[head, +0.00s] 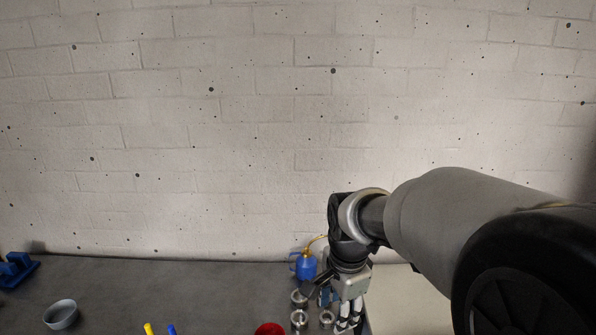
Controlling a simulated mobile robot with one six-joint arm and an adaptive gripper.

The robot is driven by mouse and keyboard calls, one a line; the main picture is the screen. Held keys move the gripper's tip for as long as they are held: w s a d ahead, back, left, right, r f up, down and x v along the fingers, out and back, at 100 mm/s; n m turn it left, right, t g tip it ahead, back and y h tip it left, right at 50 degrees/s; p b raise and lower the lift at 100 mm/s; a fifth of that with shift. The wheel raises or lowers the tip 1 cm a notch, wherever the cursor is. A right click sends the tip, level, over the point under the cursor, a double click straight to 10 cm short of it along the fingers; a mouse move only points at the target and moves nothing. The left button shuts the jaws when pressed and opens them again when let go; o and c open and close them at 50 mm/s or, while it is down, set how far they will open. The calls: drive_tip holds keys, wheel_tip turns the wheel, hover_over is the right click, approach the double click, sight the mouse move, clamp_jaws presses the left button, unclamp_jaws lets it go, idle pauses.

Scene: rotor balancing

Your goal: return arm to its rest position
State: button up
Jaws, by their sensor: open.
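My arm reaches in from the right edge of the head view and bends down at the wrist. My gripper (348,316) points down over the right part of the dark bench (190,285). Its fingers are open, and nothing shows between them. The fingertips run close to the bottom of the picture, so their exact height above the bench is hard to tell.
Several metal cylindrical parts (299,318) and a blue oil can (306,267) stand just left of my gripper. A red bowl (269,329), yellow (149,329) and blue (171,329) items, a grey bowl (61,315) and a blue stand (16,269) lie further left.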

drive_tip(key=s+d+r+n+t, duration=0.1)
drive_tip(key=s+d+r+n, duration=0.1)
drive_tip(key=s+n, duration=0.2)
drive_tip(key=s+d+r+n+t, duration=0.1)
drive_tip(key=s+n, duration=0.4)
drive_tip(key=s, duration=0.5)
drive_tip(key=s+d+r+n+t, duration=0.1)
drive_tip(key=s+d+r+n, duration=0.2)
drive_tip(key=s, duration=0.5)
drive_tip(key=shift+r+n, duration=0.3)
drive_tip(key=shift+n, duration=0.4)
